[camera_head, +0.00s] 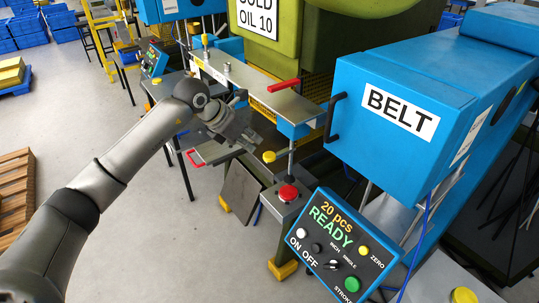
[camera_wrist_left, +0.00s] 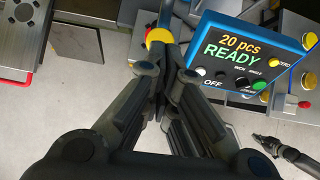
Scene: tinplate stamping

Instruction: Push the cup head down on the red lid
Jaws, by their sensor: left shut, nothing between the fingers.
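A red round mushroom-shaped cap (camera_head: 288,193) sits on top of a grey post, left of the control panel in the head view. It is the red, cup-like part I can make out; I cannot tell a separate lid there. My left gripper (camera_head: 250,139) is shut and empty, up and left of the red cap and apart from it.
The control panel (camera_head: 335,245) reading READY stands right of the red cap. A yellow cap (camera_head: 269,157) is close to the left gripper. A metal plate with a red handle (camera_head: 283,85) and the blue BELT housing (camera_head: 400,115) are behind. Open floor lies at left.

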